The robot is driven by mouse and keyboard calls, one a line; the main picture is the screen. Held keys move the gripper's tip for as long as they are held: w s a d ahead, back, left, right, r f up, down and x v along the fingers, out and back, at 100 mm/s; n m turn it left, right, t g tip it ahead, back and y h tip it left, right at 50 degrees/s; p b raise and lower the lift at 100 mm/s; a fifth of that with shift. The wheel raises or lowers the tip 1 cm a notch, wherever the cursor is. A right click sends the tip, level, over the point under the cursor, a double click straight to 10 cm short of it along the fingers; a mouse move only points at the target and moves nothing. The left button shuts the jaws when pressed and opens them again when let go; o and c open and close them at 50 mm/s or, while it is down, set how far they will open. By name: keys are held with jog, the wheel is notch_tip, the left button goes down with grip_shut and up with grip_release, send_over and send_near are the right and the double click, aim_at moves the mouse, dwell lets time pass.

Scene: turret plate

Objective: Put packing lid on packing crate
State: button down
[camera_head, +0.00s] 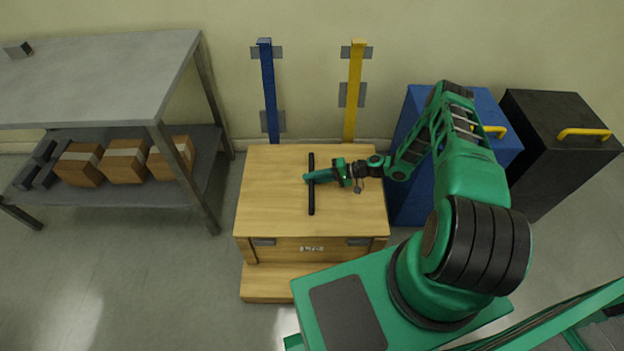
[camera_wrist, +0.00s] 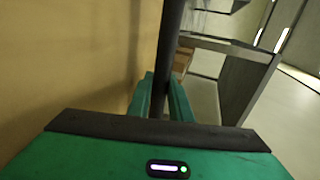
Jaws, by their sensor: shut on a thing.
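The packing lid (camera_head: 270,190) is a flat wooden panel with a long black bar handle (camera_head: 311,200). It lies level over the top of the wooden packing crate (camera_head: 315,247), and its edges look lined up with the crate walls. From above I cannot tell whether any gap is left between them. My gripper (camera_head: 309,178) reaches in from the right and is shut on the black handle near its middle. In the wrist view the handle (camera_wrist: 172,45) runs between the two green fingers (camera_wrist: 162,98), with the lid's wood surface (camera_wrist: 70,60) at the left.
A grey metal shelf table (camera_head: 100,75) with several cardboard boxes (camera_head: 125,160) stands at the left. Blue (camera_head: 268,95) and yellow (camera_head: 354,95) posts rise behind the crate. A blue cabinet (camera_head: 408,130) and a black cabinet (camera_head: 560,150) stand at the right. Floor is free left of the crate.

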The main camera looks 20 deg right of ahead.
jog(key=shift+w, duration=0.1)
jog(key=c, duration=1.5)
grip_release()
jog(key=shift+c, duration=0.2)
jog(key=shift+f, duration=0.3)
jog(key=v, duration=1.1)
jog(key=shift+a+r, duration=0.1)
